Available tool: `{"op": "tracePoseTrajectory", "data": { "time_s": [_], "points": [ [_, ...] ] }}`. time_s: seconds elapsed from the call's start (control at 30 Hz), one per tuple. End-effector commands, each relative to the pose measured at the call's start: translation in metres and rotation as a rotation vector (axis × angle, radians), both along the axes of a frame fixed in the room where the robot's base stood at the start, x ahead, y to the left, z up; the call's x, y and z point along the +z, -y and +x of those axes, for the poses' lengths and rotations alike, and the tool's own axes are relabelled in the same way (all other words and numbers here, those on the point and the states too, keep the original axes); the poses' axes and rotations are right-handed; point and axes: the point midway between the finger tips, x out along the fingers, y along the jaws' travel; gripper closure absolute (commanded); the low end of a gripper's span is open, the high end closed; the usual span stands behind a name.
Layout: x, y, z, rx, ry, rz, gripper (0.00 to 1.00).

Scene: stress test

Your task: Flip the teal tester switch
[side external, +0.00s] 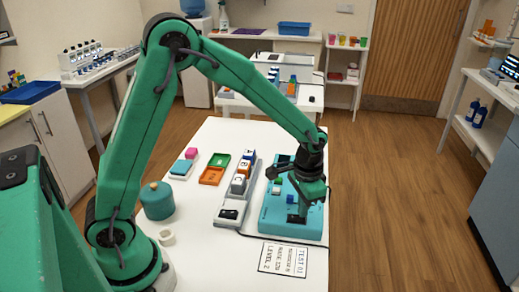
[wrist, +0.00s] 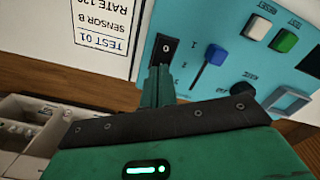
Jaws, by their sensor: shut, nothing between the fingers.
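The teal tester (side external: 277,222) lies on the right part of the white table, its panel partly hidden by my gripper. In the wrist view its teal panel (wrist: 222,78) carries a black rocker switch (wrist: 165,47) with a 0 mark near its left edge. My gripper (wrist: 160,72) is shut and empty, with its fingertips right beside the rocker. I cannot tell whether they touch it. In the side view my gripper (side external: 297,217) points down over the near part of the tester.
The panel also has a blue lever (wrist: 208,67), a white button (wrist: 257,28), a green button (wrist: 285,40) and a black knob (wrist: 243,90). A printed card (side external: 284,259) lies before the tester.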

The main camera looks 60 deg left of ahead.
Motion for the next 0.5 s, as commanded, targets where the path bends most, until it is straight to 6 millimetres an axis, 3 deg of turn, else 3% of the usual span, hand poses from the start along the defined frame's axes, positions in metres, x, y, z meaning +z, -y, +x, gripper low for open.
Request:
{"op": "tracePoseTrajectory", "data": {
  "time_s": [0.5],
  "points": [
    [-0.0056,0.0,-0.0001,0.0,0.0,0.0,1.0]
  ]
}}
